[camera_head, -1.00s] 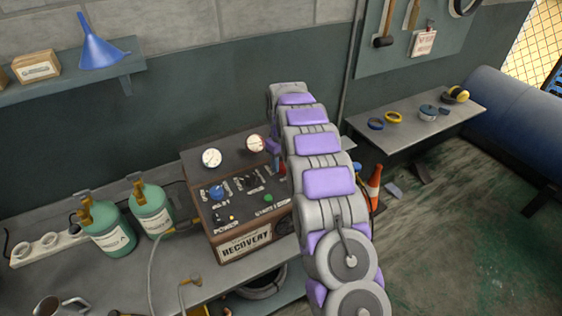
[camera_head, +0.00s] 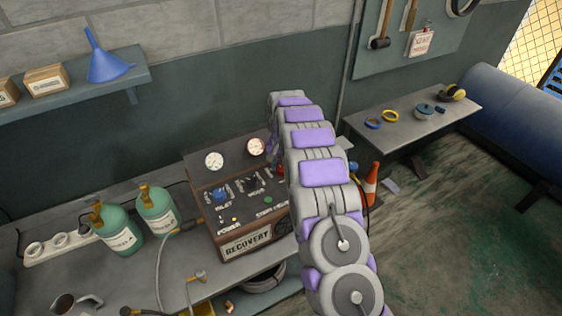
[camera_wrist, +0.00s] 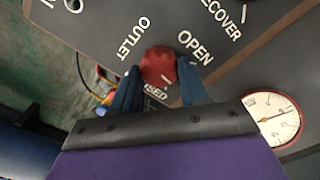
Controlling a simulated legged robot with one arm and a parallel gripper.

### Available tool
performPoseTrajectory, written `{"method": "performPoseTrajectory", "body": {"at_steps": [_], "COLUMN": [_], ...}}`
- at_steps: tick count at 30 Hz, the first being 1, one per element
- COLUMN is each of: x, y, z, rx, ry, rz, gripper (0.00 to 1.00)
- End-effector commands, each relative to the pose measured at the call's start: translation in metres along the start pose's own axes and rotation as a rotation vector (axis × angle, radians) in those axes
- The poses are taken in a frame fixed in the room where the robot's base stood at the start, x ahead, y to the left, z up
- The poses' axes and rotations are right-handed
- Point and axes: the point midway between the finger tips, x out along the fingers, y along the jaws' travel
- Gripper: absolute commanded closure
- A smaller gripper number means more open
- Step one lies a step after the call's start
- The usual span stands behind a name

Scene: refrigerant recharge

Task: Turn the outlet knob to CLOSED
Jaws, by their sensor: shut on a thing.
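The red outlet knob (camera_wrist: 158,66) is on the dark panel of the recovery machine (camera_head: 247,243), between the printed words OUTLET and OPEN in the wrist view. The word CLOSED is partly hidden by my gripper. My gripper (camera_wrist: 160,76) has its two blue fingers on either side of the knob, shut on it. A faint pale mark shows on the knob, but I cannot tell its exact setting. In the head view my arm hides most of the gripper and that side of the panel.
Two green cylinders (camera_head: 118,230) (camera_head: 157,212) and a power strip (camera_head: 60,245) stand left of the machine on the bench. A pressure gauge (camera_wrist: 272,121) is close to my gripper. An orange cone (camera_head: 371,184) and a side table (camera_head: 410,128) are to the right.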

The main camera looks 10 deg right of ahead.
Motion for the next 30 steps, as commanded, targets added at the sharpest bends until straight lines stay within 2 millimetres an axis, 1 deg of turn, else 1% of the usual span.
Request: {"method": "performPoseTrajectory", "body": {"at_steps": [9, 18, 24, 30], "x": [-0.0016, -0.0014, -0.0010, -0.0007], "y": [0.0002, 0.0006, 0.0010, 0.0009], "z": [0.0016, 0.0016, 0.0011, 0.0009], "rx": [0.295, 0.531, 0.637, 0.692], "ry": [-0.004, -0.002, -0.001, 0.000], "rz": [0.002, 0.000, -0.001, -0.001], "gripper": [0.87, 0.87, 0.87, 0.87]}}
